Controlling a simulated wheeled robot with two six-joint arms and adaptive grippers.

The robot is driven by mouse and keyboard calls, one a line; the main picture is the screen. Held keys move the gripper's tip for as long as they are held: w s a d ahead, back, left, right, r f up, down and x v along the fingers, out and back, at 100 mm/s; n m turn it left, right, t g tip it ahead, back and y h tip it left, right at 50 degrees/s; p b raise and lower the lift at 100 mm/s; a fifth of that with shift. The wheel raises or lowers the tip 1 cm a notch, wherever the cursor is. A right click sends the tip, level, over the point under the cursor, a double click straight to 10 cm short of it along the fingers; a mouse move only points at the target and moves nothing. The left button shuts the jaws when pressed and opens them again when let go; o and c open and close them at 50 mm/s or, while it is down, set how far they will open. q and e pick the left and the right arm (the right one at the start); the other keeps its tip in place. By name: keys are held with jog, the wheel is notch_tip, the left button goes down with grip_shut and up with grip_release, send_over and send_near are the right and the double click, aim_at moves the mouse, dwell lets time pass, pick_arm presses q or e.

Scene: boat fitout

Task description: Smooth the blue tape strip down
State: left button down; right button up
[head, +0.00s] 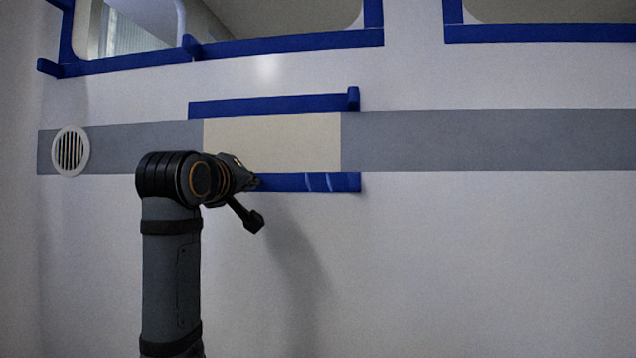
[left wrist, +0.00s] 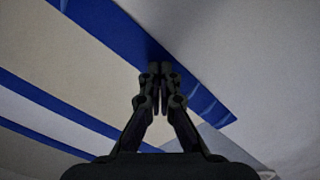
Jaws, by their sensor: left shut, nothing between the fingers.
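A blue tape strip (head: 340,182) runs along the lower edge of a beige panel (head: 272,143) on the wall. Two thin pale lines cross it right of my gripper. In the left wrist view the same strip (left wrist: 108,28) runs diagonally behind the fingers, with pale marks on it. My left gripper (head: 257,183) is shut and empty. Its fingertips (left wrist: 160,67) are at the strip, left of the pale lines; I cannot tell whether they touch it. My arm hides the strip's left part in the head view. My right gripper is not in view.
Another blue strip (head: 270,106) lines the panel's upper edge, with a raised end at right. A grey band (head: 480,140) continues on both sides. A round vent (head: 70,151) is at left. Blue-taped windows (head: 285,45) are above. The wall below right is clear.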

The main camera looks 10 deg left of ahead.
pick_arm(q)
jog(key=shift+s, duration=0.1)
dwell(0.3)
jog(key=shift+a+p, duration=0.5)
jog(key=shift+a, duration=1.4)
jog(key=shift+a, duration=0.9)
